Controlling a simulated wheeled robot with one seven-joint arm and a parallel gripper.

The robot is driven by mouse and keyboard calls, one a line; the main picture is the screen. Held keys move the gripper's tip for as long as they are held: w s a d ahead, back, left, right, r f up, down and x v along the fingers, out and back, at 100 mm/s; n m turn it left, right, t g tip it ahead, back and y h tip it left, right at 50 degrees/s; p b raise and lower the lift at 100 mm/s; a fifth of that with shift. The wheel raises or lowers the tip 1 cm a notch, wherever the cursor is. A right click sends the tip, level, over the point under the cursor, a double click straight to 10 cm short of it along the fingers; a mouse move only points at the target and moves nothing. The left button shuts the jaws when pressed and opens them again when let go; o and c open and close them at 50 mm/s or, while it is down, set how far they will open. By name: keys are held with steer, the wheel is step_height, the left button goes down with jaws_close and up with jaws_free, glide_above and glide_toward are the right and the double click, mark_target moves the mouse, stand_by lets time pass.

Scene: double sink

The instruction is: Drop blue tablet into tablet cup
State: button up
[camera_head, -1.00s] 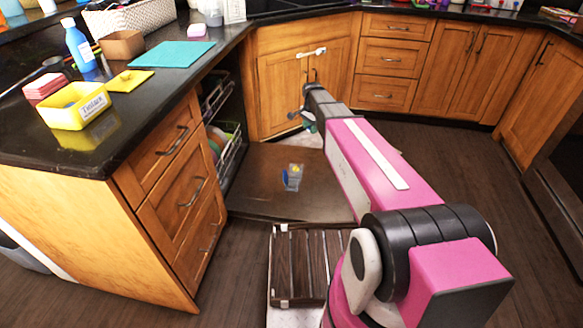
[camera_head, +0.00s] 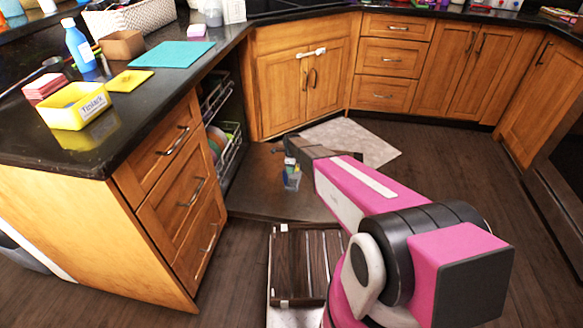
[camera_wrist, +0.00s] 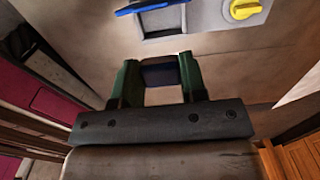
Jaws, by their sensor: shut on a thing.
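My gripper (camera_wrist: 157,64) is shut on the dark blue tablet (camera_wrist: 160,74), which sits between its two green fingers in the wrist view. The tablet cup (camera_wrist: 175,20) is a grey recess with a raised blue lid, just beyond the fingertips at the top of the wrist view. A yellow knob (camera_wrist: 245,9) is beside it on the right. In the head view the cup's grey unit (camera_head: 292,182) is on the lowered dishwasher door (camera_head: 262,200). My gripper end (camera_head: 290,155) is over or just behind it. The tablet is not clear there.
Dishwasher racks (camera_head: 229,148) show inside the left cabinet, beside the door. A slatted dark wood piece (camera_head: 300,262) lies in front of the door. The counter holds a yellow labelled box (camera_head: 75,112) and a teal mat (camera_head: 170,54). Open floor lies to the right.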

steer(key=shift+f, duration=4.85)
steer(key=o, duration=1)
step_height(320, 180, up, 11)
steer(key=shift+f, duration=0.1)
